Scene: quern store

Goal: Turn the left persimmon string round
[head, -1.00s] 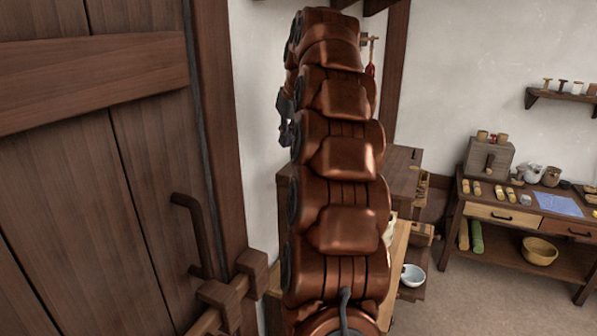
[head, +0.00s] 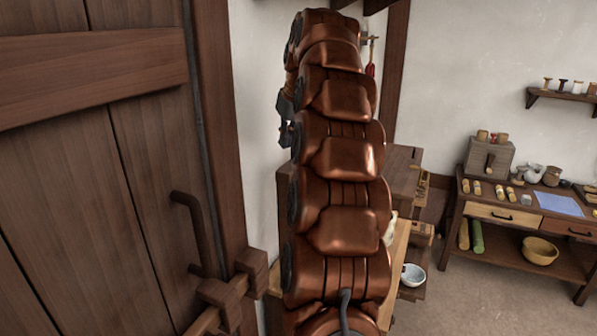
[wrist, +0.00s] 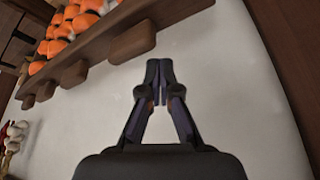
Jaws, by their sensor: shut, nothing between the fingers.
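In the wrist view several orange fruits (wrist: 92,22), which look like persimmons, show in the upper left corner behind a dark wooden rail. Pale bits show among them. I cannot tell the separate strings or which one is the left string. My gripper (wrist: 159,72) is shut and empty in the middle of the wrist view, in front of bare white wall, apart from the fruits. In the head view my own arm stands tall in the middle and hides much of what is behind it; no persimmons show there.
The wooden rail (wrist: 85,58) has blocks along its lower edge. A red and white bunch (wrist: 14,135) hangs at the wrist view's left edge. In the head view a plank door (head: 90,180) stands close on the left and a workbench (head: 515,210) on the right.

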